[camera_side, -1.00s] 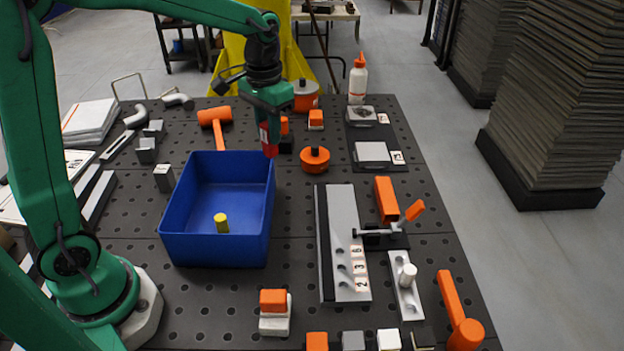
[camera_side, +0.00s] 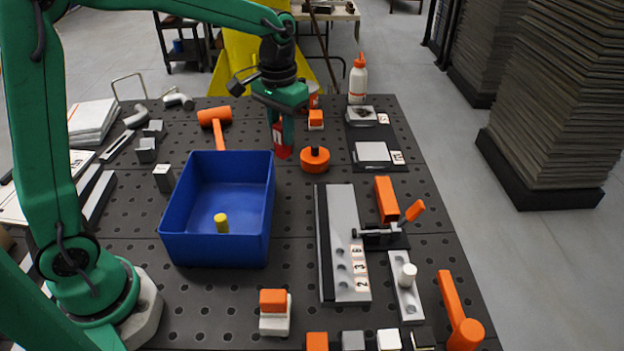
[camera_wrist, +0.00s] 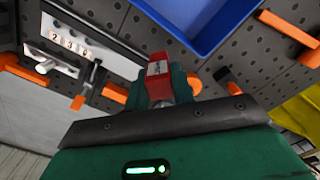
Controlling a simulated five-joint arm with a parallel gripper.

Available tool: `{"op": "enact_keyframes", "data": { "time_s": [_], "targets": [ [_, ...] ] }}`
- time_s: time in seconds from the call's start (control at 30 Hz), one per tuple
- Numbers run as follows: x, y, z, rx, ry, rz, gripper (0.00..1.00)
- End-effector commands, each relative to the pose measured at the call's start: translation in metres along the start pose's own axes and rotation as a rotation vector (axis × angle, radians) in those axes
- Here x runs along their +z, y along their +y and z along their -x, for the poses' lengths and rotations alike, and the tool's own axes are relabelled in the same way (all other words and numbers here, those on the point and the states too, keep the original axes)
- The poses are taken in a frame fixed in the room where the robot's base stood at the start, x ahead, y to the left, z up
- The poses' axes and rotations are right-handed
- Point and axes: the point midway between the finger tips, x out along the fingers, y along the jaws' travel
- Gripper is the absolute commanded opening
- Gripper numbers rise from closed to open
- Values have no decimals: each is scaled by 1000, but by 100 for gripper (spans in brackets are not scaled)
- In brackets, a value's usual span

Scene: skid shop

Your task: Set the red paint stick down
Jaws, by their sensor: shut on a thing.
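My gripper (camera_side: 283,138) is shut on the red paint stick (camera_side: 281,150), which hangs from the fingers roughly upright, just behind the back right corner of the blue bin. In the wrist view the red paint stick (camera_wrist: 158,68) shows between the green fingers of my gripper (camera_wrist: 163,85), with a pale label on its side. I cannot tell whether its lower end touches the table. A yellow paint stick (camera_side: 221,223) stands in the blue bin (camera_side: 218,251).
An orange round object (camera_side: 314,160) sits close to the right of the red stick. An orange mallet (camera_side: 216,122) lies to the left. A grey slotted block with number labels (camera_side: 343,240) is in front on the right. A white bottle (camera_side: 358,82) stands at the back.

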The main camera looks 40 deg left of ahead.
Motion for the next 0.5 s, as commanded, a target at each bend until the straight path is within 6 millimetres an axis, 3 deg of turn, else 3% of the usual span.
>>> {"op": "enact_keyframes", "data": {
  "time_s": [0.27, 0.5],
  "targets": [
    [-34, 72, -2, 0, -1, 95, 0],
    [-53, 156, -9, -1, -2, 207, 0]
  ]
}}
